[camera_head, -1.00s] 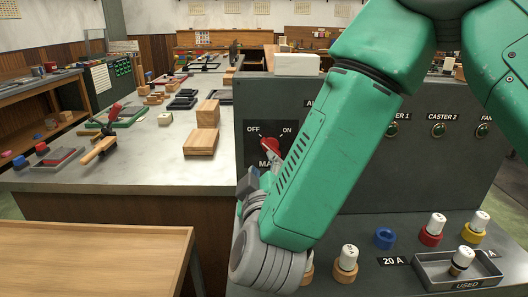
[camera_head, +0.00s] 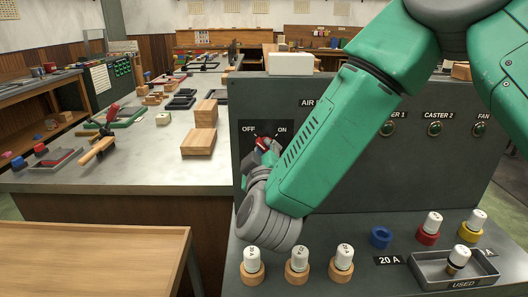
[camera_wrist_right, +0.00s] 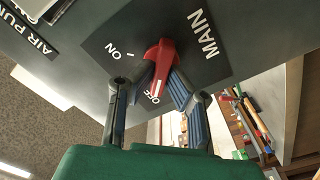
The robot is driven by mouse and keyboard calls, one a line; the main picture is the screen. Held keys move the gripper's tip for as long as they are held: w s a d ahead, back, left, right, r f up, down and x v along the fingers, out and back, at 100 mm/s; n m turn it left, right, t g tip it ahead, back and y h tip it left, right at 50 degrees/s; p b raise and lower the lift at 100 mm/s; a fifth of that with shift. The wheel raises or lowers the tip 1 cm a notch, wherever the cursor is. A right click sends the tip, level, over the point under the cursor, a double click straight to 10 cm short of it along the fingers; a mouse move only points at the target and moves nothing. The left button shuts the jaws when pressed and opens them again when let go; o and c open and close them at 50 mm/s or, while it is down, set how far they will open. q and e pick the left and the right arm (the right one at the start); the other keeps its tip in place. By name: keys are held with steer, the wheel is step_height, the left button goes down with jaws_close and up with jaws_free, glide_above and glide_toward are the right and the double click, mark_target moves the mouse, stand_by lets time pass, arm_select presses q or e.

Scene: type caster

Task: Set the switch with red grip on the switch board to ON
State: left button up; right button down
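The switch's red grip (camera_head: 263,143) sits on a dark plate (camera_head: 247,139) marked OFF at left and ON at right. The wrist view shows the same red grip (camera_wrist_right: 160,62) on the plate marked MAIN, its white line towards OFF. My right gripper (camera_wrist_right: 162,78) has a finger on each side of the grip, and the fingertips close in against it. In the head view the right gripper (camera_head: 262,155) is partly hidden by my own green arm. My left gripper is not in view.
The grey switch board (camera_head: 400,170) carries indicator lamps. Several white-capped fuses (camera_head: 297,262) stand in front, beside a blue ring (camera_head: 381,237) and a tray marked USED (camera_head: 420,268). A white box (camera_head: 290,64) lies on top. A wooden table (camera_head: 90,260) is at lower left.

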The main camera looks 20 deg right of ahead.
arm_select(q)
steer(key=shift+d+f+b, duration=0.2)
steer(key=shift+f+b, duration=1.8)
arm_select(e)
steer(key=shift+s+d+f+m, duration=0.1)
steer(key=shift+f+m, duration=0.1)
steer(key=shift+m, duration=2.75)
steer(key=shift+w+a+f+m, duration=0.1)
steer(key=shift+f+m, duration=0.1)
steer(key=shift+m, duration=2.8)
steer(key=shift+s+d+f+m, duration=0.1)
steer(key=shift+f+m, duration=0.1)
steer(key=shift+m, duration=2.75)
steer(key=c, duration=1.6)
jaws_free()
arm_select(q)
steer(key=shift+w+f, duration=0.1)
arm_select(e)
steer(key=shift+w+r, duration=0.1)
steer(key=shift+w, duration=0.1)
